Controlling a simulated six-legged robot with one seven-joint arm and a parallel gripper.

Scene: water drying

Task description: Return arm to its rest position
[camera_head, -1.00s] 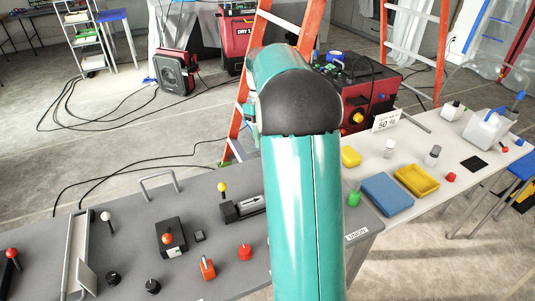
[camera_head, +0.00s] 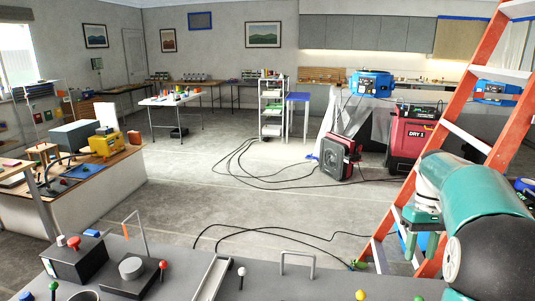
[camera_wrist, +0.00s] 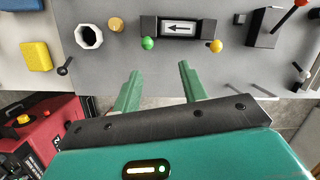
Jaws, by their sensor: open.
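My teal arm (camera_head: 485,205) with its dark joint fills the lower right of the head view, in front of the orange ladder. In the wrist view my gripper (camera_wrist: 158,70) shows two green fingers spread apart with nothing between them. The fingers are over the front edge of a grey bench (camera_wrist: 235,75). I cannot tell how far the fingertips are from the bench.
The orange ladder (camera_head: 455,128) stands close behind my arm. The grey bench (camera_head: 330,286) with levers and handles runs along the bottom. A red dryer (camera_head: 413,140) and a fan (camera_head: 338,157) stand behind it, with cables (camera_head: 250,170) on the floor. A wooden workbench (camera_head: 120,180) is at left.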

